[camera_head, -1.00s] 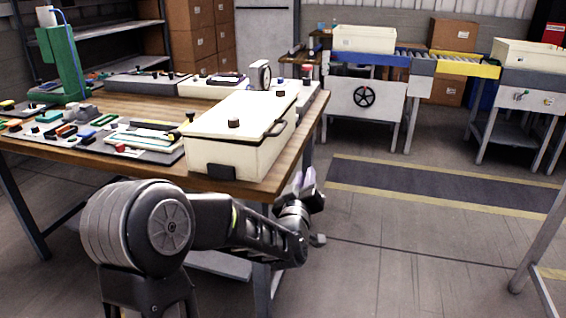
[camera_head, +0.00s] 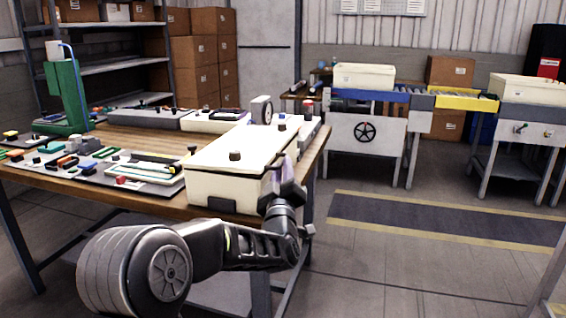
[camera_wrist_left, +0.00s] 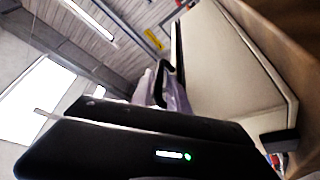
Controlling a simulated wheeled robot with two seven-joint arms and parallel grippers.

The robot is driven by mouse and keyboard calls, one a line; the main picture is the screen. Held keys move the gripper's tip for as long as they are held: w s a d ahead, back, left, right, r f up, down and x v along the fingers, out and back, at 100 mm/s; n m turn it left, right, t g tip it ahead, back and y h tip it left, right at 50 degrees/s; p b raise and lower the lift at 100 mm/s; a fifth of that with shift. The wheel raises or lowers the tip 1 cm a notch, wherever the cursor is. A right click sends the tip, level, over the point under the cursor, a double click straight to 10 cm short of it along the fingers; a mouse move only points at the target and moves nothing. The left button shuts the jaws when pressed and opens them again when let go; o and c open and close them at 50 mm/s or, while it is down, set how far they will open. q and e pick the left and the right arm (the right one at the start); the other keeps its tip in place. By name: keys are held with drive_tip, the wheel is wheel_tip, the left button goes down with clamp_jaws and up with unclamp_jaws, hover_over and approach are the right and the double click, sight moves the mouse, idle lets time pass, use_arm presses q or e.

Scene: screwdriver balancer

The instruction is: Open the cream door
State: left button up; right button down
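A cream box-shaped housing (camera_head: 232,187) stands at the near right corner of the wooden table, with black knobs on top. Its cream side panel (camera_wrist_left: 225,65) fills the right of the left wrist view and looks shut. A black handle (camera_wrist_left: 164,72) sticks out from that panel. My left gripper (camera_head: 288,172) is raised beside the housing's right side. In the left wrist view its two pale purple fingers (camera_wrist_left: 161,88) look apart, with the handle between or just beyond them; contact is unclear. In the head view the gripper largely hides the handle. My right gripper is not in view.
The wooden table (camera_head: 150,138) holds a tray of small coloured parts (camera_head: 85,163), a green stand (camera_head: 66,95) and grey panels behind. A conveyor (camera_head: 420,97) with cream bins stands at the back. The floor right of the table is clear.

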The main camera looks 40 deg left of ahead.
use_arm(q)
drive_tip(key=shift+x, duration=1.5)
drive_tip(key=shift+c, duration=0.4)
clamp_jaws()
